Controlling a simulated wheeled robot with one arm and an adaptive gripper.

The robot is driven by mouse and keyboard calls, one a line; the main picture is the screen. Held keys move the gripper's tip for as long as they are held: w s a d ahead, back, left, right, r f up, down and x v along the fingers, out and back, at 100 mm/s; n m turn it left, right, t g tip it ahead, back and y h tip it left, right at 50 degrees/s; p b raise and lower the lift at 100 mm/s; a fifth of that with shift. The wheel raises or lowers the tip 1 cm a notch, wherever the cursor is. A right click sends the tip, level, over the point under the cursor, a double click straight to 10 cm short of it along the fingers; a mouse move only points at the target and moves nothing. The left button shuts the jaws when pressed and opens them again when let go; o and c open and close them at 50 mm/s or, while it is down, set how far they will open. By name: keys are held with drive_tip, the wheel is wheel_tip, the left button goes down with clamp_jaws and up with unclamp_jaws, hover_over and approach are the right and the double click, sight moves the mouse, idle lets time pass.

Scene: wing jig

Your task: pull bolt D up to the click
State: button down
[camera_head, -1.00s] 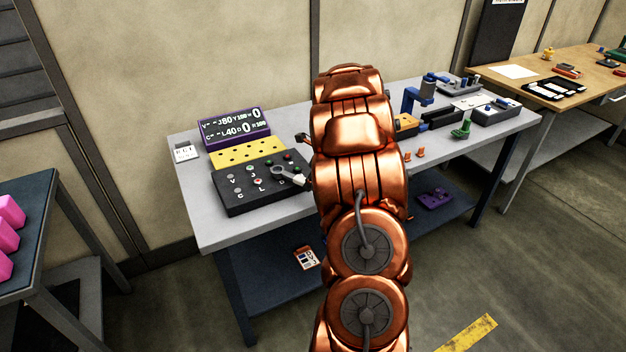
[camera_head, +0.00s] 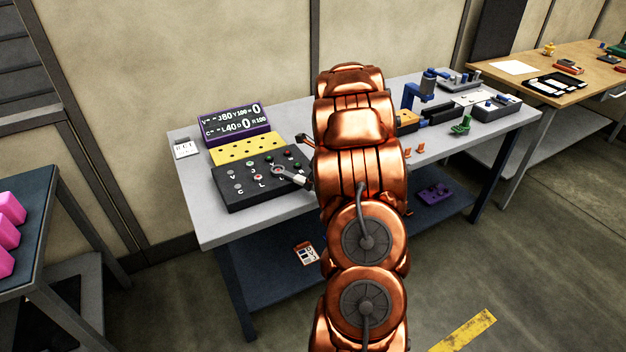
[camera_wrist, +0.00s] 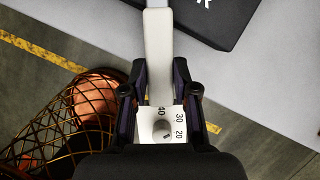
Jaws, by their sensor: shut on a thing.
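A wrench with a pale handle (camera_wrist: 158,50) is in my gripper (camera_wrist: 160,105), whose fingers are shut on it; its scale with 20, 30 and 40 and a round knob shows between them. In the head view the wrench's grey ring end (camera_head: 278,170) sits over the black bolt panel (camera_head: 240,199), and my arm hides most of the handle and gripper. The panel bears several small bolts with white letters such as V, C and L. I cannot read a D on the panel; the ring end covers what lies under it.
A yellow strip with holes (camera_head: 245,149) lies behind the panel. A white card (camera_head: 185,149) is at the left. A blue clamp-like device (camera_head: 419,91) and a green part (camera_head: 461,126) stand to the right. The grey table (camera_head: 218,232) has bare room at its front left.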

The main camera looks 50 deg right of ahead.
drive_tip(key=shift+a+r+m+p, duration=0.2)
drive_tip(key=shift+a+m+p, duration=0.25)
drive_tip(key=shift+p, duration=0.25)
drive_tip(key=shift+a+m+h+p, duration=0.3)
drive_tip(key=shift+a+m+p, duration=0.15)
drive_tip(key=shift+a+p, duration=0.2)
drive_tip(key=shift+f, duration=0.15)
drive_tip(key=shift+a, duration=0.1)
drive_tip(key=shift+a+m+p, duration=0.25)
drive_tip(key=shift+m+p, duration=0.15)
drive_tip(key=shift+p, duration=0.25)
drive_tip(key=shift+a+m+h+p, duration=0.3)
drive_tip(key=shift+a+p, duration=0.1)
drive_tip(key=shift+p, duration=0.05)
drive_tip(key=shift+a+m, duration=0.45)
drive_tip(key=shift+m, duration=0.05)
